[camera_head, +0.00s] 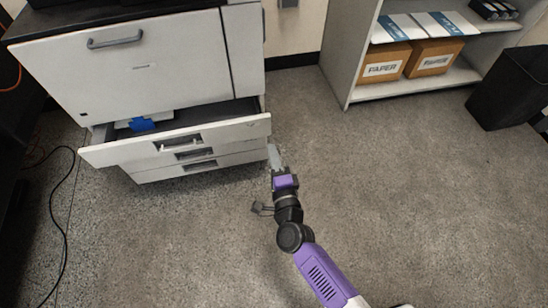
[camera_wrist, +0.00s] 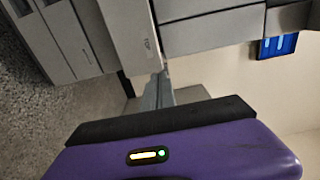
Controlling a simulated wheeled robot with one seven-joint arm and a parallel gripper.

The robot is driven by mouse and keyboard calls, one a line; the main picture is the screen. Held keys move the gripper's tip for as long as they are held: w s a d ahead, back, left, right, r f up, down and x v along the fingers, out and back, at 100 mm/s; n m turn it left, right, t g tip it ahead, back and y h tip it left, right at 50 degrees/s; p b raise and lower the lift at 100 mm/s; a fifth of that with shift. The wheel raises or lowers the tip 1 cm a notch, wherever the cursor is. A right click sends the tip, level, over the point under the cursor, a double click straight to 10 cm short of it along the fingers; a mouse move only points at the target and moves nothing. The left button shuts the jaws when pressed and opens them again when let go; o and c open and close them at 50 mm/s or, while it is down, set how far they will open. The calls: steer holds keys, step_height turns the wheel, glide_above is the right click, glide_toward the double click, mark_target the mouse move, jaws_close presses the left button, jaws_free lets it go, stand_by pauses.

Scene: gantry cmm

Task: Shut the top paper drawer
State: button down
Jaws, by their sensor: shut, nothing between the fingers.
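The top paper drawer (camera_head: 226,131) of the white printer is pulled out in the head view. Its front panel stands forward of the cabinet, and its dark inside shows with white paper and a blue piece (camera_head: 141,124) at the left. My gripper (camera_head: 273,152) is shut and empty, just off the right end of the drawer front. I cannot tell whether it touches the drawer. In the wrist view the closed fingers (camera_wrist: 160,92) point up beside pale panels, and a blue piece (camera_wrist: 278,46) shows at the upper right.
More drawers (camera_head: 200,168) below the open one look closed. A grey shelf unit (camera_head: 345,70) with paper boxes (camera_head: 384,66) stands at the back right, and a black bin (camera_head: 508,88) at the far right. A black cable (camera_head: 62,215) lies on the left floor. The middle floor is clear.

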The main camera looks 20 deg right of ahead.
steer(key=b, duration=0.3)
glide_toward(262, 115)
steer(key=w, duration=0.4)
steer(key=shift+w+d+f, duration=0.15)
steer(key=shift+f, duration=0.2)
steer(key=shift+w+r, duration=0.1)
steer(key=shift+w, duration=0.5)
steer(key=shift+b, duration=0.3)
steer(key=w+b, duration=0.3)
steer(key=w, duration=0.3)
steer(key=shift+w+d, duration=0.15)
steer(key=shift+w, duration=0.25)
